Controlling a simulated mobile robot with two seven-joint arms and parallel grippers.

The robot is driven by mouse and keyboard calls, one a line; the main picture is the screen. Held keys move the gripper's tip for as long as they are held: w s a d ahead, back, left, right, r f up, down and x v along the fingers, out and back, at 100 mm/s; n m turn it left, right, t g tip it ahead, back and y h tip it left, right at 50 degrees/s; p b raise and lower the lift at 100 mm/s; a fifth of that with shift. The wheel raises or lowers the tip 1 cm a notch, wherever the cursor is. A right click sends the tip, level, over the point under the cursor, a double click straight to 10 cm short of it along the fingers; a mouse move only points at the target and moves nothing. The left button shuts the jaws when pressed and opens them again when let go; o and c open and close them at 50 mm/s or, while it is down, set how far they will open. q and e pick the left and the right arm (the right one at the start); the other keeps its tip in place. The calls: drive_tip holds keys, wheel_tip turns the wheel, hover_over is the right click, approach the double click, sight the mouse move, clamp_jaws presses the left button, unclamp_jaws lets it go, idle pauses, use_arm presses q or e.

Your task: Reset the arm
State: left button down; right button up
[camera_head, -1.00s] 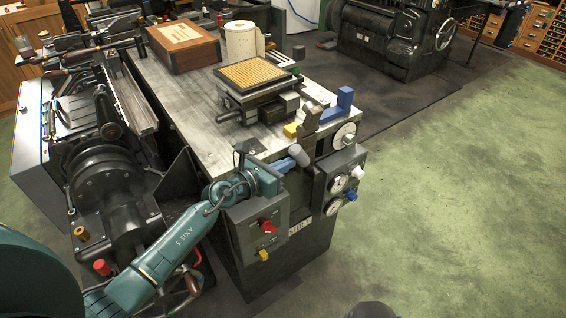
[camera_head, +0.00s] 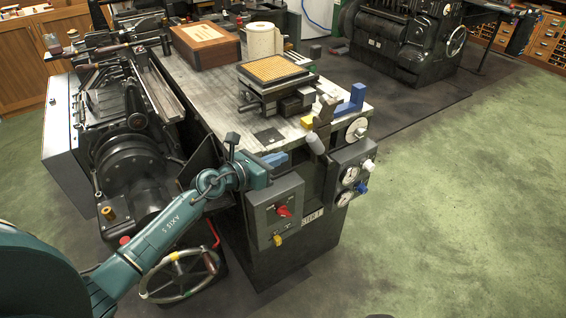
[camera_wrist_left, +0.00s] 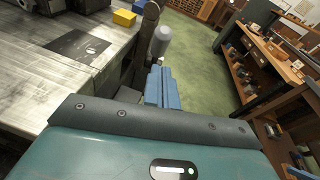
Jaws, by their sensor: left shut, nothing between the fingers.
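My left arm (camera_head: 170,228), teal, reaches in from the lower left to the front of the machine. My left gripper (camera_head: 277,158), with blue fingers, is shut and empty. It is beside the worktop's front edge, above the grey control box. The lever with a grey cylindrical grip (camera_head: 315,144) stands to its right, apart from the fingers. In the left wrist view the shut blue fingers (camera_wrist_left: 161,88) point away from the camera, with the grey grip (camera_wrist_left: 160,42) beyond them. My right gripper is in neither view.
The metal worktop (camera_head: 215,113) holds a wooden box (camera_head: 205,46), a paper roll (camera_head: 262,41) and a caster with a brass grid (camera_head: 276,69). A control box with a red knob (camera_head: 284,211) and a handwheel (camera_head: 180,275) are near my arm. Green floor (camera_head: 460,210) is open at right.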

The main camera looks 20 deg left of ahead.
use_arm(q)
drive_tip(key=s+d+f+m+g+y, duration=0.1)
drive_tip(key=s+f+m, duration=0.3)
drive_tip(key=s+m, duration=0.5)
drive_tip(key=s+d+f+m+g+y+p, duration=0.1)
drive_tip(key=s+d+f+m+y, duration=0.1)
drive_tip(key=s+m, duration=0.8)
drive_tip(key=s+d+f+m+g+y, duration=0.1)
drive_tip(key=s+d+f+m, duration=0.2)
drive_tip(key=s+f+m, duration=0.3)
drive_tip(key=s+m, duration=0.4)
drive_tip(key=m, duration=0.5)
drive_tip(key=shift+s+f, duration=0.15)
drive_tip(key=shift+f, duration=0.2)
